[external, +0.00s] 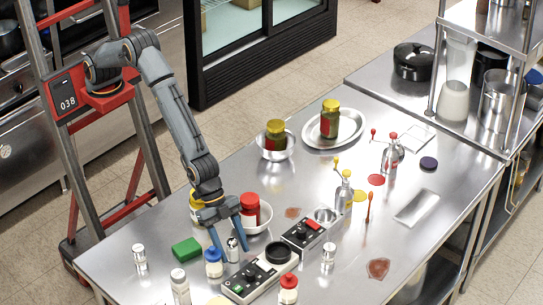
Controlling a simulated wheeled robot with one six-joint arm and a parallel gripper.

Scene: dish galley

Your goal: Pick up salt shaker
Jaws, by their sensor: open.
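Several small shakers with metal tops stand near the front of the steel table. One small shaker (232,250) stands between the fingers of my gripper (233,244), which is open and points down. I cannot tell whether the fingers touch it. Similar metal-topped shakers stand at the front left (139,257) and right of the black control unit (328,257). A taller pale shaker (180,287) is at the front edge. The labels are too small to read, so I cannot tell which one holds salt.
A blue-capped jar (213,264) stands close left of my gripper. A green sponge (186,250), a black control unit (250,281) and a red-capped jar (288,290) crowd around.

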